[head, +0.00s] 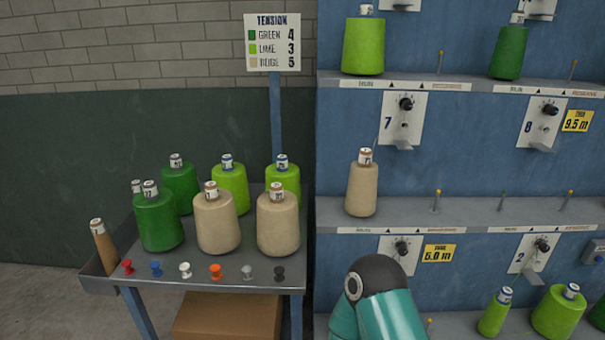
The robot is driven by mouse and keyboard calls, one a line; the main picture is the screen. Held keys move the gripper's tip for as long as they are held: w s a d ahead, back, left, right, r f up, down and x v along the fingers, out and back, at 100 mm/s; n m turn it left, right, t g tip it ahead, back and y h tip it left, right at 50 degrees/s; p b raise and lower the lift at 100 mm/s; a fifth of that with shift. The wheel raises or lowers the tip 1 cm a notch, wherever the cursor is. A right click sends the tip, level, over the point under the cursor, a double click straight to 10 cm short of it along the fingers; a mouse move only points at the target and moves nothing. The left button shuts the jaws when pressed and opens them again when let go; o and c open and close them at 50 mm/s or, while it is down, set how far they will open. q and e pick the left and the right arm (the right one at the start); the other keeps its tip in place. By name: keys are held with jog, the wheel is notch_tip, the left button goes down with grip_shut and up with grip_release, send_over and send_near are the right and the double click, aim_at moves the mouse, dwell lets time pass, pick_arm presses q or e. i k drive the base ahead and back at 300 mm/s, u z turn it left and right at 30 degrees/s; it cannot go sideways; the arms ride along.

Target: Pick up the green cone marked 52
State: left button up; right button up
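Two dark green cones stand on the grey cart: a front one (157,222) at the left and a back one (180,184) behind it. The front cone's tip label seems to end in 2, but I cannot read it surely; the back one's number is unclear. Another labelled tip (137,186) shows behind the front green cone, its body hidden. A further dark green cone (509,54) stands on the rack's upper shelf at the right. Neither gripper is in view; only a teal arm link of mine shows at the bottom, in front of the rack.
The cart (200,279) also holds lime cones (230,190), beige cones (217,224) and several coloured pegs at its front edge. A brown tube (104,246) leans at its left. A tension sign (273,42) rises behind. The blue rack (345,120) stands close on the right.

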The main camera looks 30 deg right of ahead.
aim_at(179, 176)
jog(key=z, duration=0.6)
jog(key=i, duration=1.05)
